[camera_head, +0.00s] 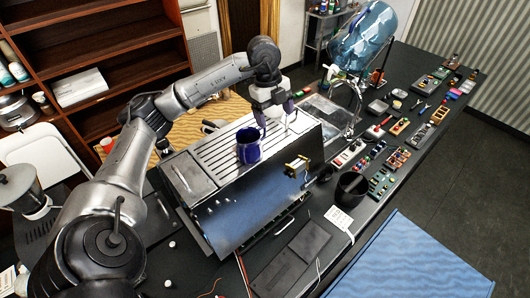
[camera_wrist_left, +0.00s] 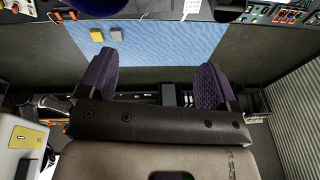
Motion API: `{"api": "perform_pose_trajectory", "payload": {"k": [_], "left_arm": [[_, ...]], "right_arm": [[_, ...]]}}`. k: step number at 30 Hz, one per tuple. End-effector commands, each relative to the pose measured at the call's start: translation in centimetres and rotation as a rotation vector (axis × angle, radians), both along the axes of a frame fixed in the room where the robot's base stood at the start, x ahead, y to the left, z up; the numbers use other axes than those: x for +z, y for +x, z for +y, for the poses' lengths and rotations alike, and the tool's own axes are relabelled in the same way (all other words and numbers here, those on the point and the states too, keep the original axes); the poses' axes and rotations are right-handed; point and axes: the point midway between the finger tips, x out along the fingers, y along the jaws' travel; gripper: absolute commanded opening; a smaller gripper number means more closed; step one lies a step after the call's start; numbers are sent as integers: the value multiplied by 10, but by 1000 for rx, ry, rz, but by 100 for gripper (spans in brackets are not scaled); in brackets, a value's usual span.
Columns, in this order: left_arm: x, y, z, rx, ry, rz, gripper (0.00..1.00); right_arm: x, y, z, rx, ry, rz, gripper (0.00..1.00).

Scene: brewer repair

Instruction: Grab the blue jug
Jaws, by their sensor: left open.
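The blue jug (camera_head: 249,146) stands upright on the slatted metal top of the brewer (camera_head: 202,158), near its middle. My left gripper (camera_head: 276,115) is just above and behind the jug, to its right in the head view, with nothing between its fingers. In the left wrist view the two purple-padded fingers (camera_wrist_left: 157,75) are spread wide. A dark blue rounded shape (camera_wrist_left: 95,4), which looks like the jug, is cut off at the top edge there. My right gripper is in neither view.
Small parts, trays and a black cup (camera_head: 351,188) fill the bench to the right. Wooden shelves (camera_head: 105,50) stand at the back left.

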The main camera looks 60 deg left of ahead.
Motion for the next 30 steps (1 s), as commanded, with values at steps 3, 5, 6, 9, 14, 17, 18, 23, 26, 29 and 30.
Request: {"api": "perform_pose_trajectory", "payload": {"k": [3,5,6,9,14,17,18,23,26,29,30], "left_arm": [[15,-11,32,180,101,77,84],[19,-15,41,237,131,104,84],[21,-17,45,266,146,115,84],[18,-19,50,305,165,134,84],[-5,-20,51,311,169,140,84],[-19,-21,51,310,169,139,84],[-25,-21,51,310,169,139,84],[-44,-20,51,308,168,138,84],[-53,-20,50,308,167,136,84],[-58,-20,50,307,166,134,84],[-59,-20,50,307,165,133,84]], "right_arm": [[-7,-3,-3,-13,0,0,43],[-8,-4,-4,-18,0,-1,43],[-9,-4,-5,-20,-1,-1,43],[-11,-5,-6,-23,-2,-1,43],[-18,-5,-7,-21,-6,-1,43],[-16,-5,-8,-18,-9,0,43],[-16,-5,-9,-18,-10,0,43],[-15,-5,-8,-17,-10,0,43],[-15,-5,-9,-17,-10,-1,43],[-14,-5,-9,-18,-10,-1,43],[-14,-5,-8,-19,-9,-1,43]]}}
